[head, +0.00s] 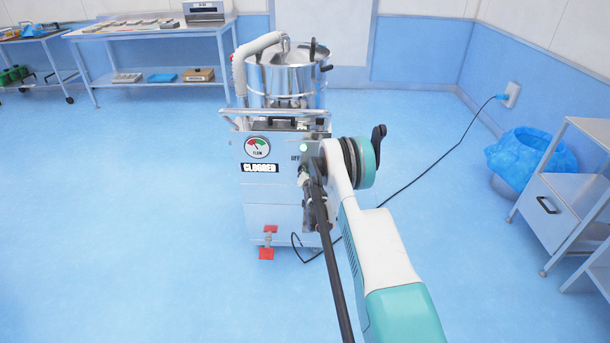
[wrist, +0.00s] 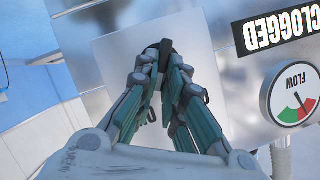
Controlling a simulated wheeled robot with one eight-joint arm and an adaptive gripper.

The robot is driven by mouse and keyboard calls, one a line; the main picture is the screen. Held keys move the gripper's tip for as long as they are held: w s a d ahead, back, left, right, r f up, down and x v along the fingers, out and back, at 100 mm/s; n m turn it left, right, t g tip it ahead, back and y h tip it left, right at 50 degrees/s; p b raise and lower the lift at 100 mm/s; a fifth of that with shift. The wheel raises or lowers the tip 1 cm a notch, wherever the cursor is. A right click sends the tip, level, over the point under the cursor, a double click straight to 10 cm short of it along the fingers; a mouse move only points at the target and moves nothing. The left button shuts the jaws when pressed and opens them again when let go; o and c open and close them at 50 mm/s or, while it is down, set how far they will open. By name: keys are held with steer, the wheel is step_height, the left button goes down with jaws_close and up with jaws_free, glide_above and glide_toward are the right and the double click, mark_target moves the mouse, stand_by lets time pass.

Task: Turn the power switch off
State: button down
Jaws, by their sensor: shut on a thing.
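The power switch (wrist: 166,47) shows as a small dark piece on a pale plate (wrist: 112,50) in the wrist view. My gripper (wrist: 160,72) has its fingertips closed together on it, and they hide most of it. The switch sits on the front panel of a steel vacuum-like machine (head: 262,180). In the head view, my arm and gripper cover the right part of that panel, so the switch's position cannot be read. An "OFF" label (head: 295,158) and a lit green lamp (head: 303,148) show beside my wrist.
The panel carries a flow gauge (head: 257,147) and a "CLOGGED" sign (head: 260,168). A red pedal (head: 266,253) sticks out low in front. A black cable (head: 432,167) runs to a wall socket (head: 512,95). A cart (head: 565,200) and blue-lined bin (head: 530,155) stand right. The left floor is clear.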

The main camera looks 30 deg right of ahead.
stand_by(0.3)
steer(key=n+g+h, duration=0.1)
steer(key=n, duration=0.2)
steer(key=a+n+g+h, duration=0.1)
steer(key=n+h, duration=0.1)
steer(key=n, duration=0.1)
steer(key=w+n+g+h, duration=0.1)
steer(key=n+h, duration=0.1)
steer(key=n, duration=0.1)
steer(key=shift+a+g, duration=0.3)
stand_by(0.3)
steer(key=shift+w+f, duration=0.1)
stand_by(0.4)
steer(key=c, duration=1.7)
jaws_free()
